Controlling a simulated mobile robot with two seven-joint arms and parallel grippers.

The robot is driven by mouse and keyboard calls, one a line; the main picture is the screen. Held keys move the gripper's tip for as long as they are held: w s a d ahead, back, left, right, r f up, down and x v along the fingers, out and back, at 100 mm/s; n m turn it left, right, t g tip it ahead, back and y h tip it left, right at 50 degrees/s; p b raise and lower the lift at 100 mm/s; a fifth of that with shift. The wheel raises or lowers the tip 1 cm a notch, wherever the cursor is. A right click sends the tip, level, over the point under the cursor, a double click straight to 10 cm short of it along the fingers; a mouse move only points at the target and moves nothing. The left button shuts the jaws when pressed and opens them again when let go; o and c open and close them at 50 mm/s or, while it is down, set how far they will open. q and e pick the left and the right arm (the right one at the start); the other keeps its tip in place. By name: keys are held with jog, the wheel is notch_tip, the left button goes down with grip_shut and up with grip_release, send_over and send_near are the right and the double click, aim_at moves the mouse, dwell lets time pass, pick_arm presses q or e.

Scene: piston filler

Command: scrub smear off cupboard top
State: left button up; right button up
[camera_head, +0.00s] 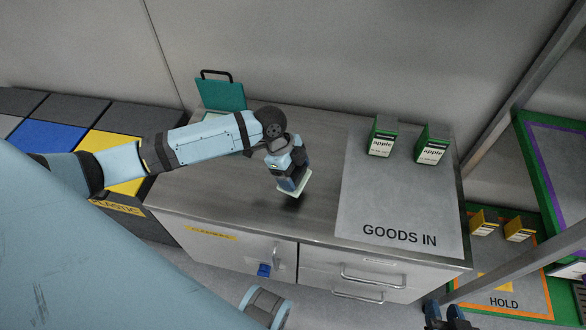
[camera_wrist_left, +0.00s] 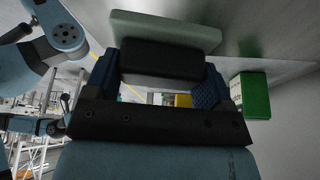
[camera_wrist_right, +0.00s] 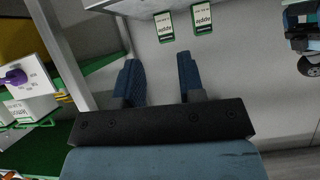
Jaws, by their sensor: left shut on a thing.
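The cupboard top (camera_head: 225,195) is a grey-brown surface with a lighter GOODS IN mat (camera_head: 400,200) on its right part. My left gripper (camera_head: 291,178) is over the middle of the top, left of the mat. It is shut on a scrubber, which has a dark handle (camera_wrist_left: 160,60) and a pale green pad (camera_wrist_left: 165,30). The pad also shows below the gripper in the head view (camera_head: 300,188). A dark shadow lies under it; I cannot tell whether the pad touches the top. I cannot make out a smear. My right gripper (camera_wrist_right: 160,80) is open and empty, low at the right in the head view (camera_head: 445,314).
Two green apple cartons (camera_head: 383,137) (camera_head: 432,144) stand on the mat's back part. A teal item with a black handle (camera_head: 220,93) stands at the back left. A grey rack post (camera_head: 525,85) rises at the right. Coloured bins (camera_head: 55,138) stand left.

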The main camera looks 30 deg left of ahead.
pick_arm(q)
jog(key=shift+r+p, duration=1)
jog(key=shift+r, duration=0.15)
